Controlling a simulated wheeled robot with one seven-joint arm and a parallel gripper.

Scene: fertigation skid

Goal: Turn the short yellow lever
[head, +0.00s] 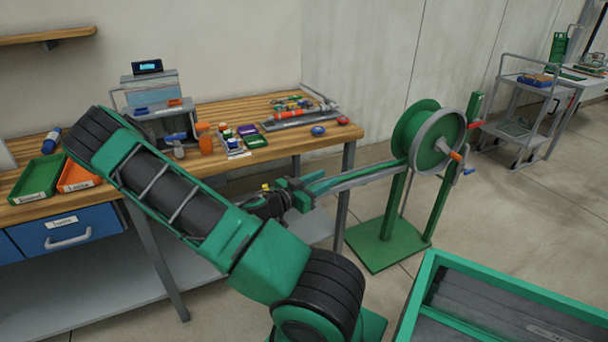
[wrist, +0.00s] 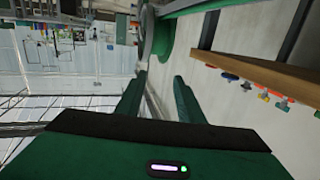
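I cannot make out a short yellow lever for certain. A small yellow spot (head: 265,186) shows beside my wrist in the head view, too small to identify. My gripper (head: 328,184) points right, in front of the bench and toward the hose reel. In the wrist view its two green fingers (wrist: 160,80) stand apart with nothing held between them.
The green hose reel (head: 415,132) stands on a green base plate (head: 390,245) at the right. The wooden workbench (head: 225,106) carries trays and tools. A green-framed bin (head: 425,280) is at the lower right. A grey cart (head: 520,110) stands farther back, with open floor around it.

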